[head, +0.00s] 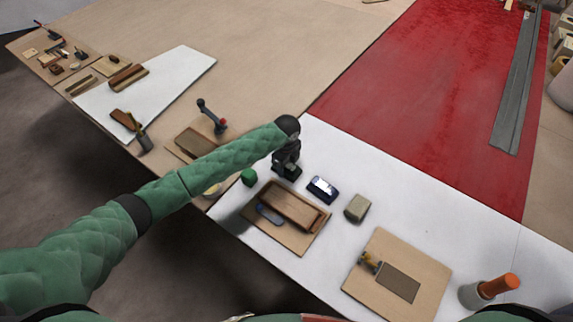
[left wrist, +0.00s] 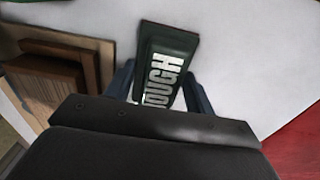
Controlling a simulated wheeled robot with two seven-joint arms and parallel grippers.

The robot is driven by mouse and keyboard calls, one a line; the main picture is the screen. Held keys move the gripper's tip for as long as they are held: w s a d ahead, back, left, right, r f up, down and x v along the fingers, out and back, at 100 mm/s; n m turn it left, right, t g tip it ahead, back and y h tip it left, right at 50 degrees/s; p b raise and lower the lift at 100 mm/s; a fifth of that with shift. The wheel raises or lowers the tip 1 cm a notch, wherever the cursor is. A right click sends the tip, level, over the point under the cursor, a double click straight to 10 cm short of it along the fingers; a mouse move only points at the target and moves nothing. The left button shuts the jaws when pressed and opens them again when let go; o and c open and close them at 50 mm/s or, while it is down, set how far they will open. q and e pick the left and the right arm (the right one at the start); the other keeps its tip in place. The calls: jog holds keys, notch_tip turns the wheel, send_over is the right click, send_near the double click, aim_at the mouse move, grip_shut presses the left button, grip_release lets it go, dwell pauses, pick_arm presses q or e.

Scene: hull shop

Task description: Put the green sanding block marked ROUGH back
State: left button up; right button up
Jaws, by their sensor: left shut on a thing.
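My left gripper (head: 289,168) is shut on the green sanding block (head: 293,173). In the left wrist view the block (left wrist: 168,42) is dark green with white letters, of which "OUGH" shows; my gripper fingers (left wrist: 160,92) are on either side of it. The block is over the white sheet, behind the wooden tray (head: 318,219); I cannot tell whether it touches the sheet. A blue block with a white label (head: 322,187) lies to its right. A dark blue block (head: 268,213) lies at the tray's near left side. My right gripper is not in view.
A small green thing (head: 248,177) and a beige block (head: 357,207) stand near the tray. A board with a dark rectangle (head: 398,283) and an orange-topped container (head: 497,286) are at the front right. The red surface (head: 410,90) behind is mostly clear.

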pick_arm(q)
jog(key=o, duration=1)
jog(key=shift+o, duration=0.2)
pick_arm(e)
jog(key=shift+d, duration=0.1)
pick_arm(q)
jog(key=shift+r, duration=0.45)
notch_tip(320, 180, up, 4)
jog(key=shift+r+b, duration=0.1)
jog(key=shift+b, duration=0.9)
notch_tip(320, 180, up, 7)
jog(key=b, duration=0.1)
jog(key=shift+b, duration=0.4)
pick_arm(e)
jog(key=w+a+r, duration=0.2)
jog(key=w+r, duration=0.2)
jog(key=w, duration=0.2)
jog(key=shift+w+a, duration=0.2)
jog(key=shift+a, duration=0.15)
